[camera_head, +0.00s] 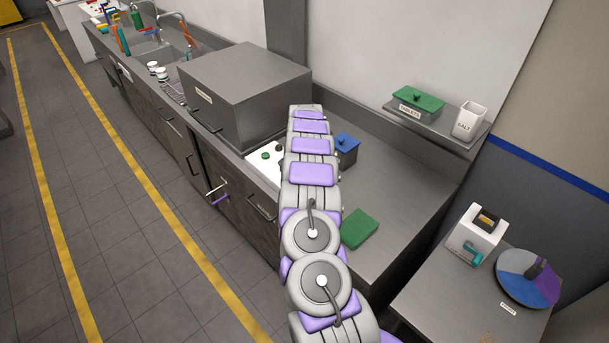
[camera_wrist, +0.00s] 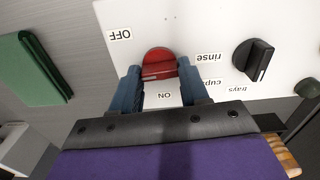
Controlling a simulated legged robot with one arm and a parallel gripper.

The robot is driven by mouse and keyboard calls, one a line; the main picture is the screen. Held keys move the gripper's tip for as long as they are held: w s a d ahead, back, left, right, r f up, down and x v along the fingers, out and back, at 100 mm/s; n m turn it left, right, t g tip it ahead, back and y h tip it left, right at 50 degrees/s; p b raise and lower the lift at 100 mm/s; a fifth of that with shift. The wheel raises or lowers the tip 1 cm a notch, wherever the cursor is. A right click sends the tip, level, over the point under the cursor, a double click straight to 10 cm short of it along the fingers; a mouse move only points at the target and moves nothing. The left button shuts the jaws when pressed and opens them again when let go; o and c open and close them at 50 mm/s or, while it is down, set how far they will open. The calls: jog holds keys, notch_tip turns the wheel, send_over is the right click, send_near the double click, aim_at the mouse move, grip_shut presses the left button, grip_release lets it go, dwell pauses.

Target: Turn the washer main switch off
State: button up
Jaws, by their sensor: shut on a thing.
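The red main switch (camera_wrist: 158,56) is on a white panel (camera_wrist: 205,25) in the wrist view. An OFF label (camera_wrist: 120,35) is up and left of it, and an ON label (camera_wrist: 165,96) is below it, between my fingers. My gripper (camera_wrist: 160,70) has its two blue fingers on either side of the switch and is shut on it. I cannot tell which label the switch points to.
A black knob (camera_wrist: 253,60) with rinse, cups and trays labels and a dark green button (camera_wrist: 308,88) are to the right on the panel.

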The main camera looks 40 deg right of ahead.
jog(key=shift+w+r+m, duration=0.1)
jog(key=shift+r+m, duration=0.05)
jog(key=shift+m, duration=0.35)
jog(key=o, duration=1.1)
jog(key=shift+c, duration=0.2)
notch_tip(320, 180, up, 17)
jog(key=shift+p, duration=0.45)
jog(key=shift+d, duration=0.1)
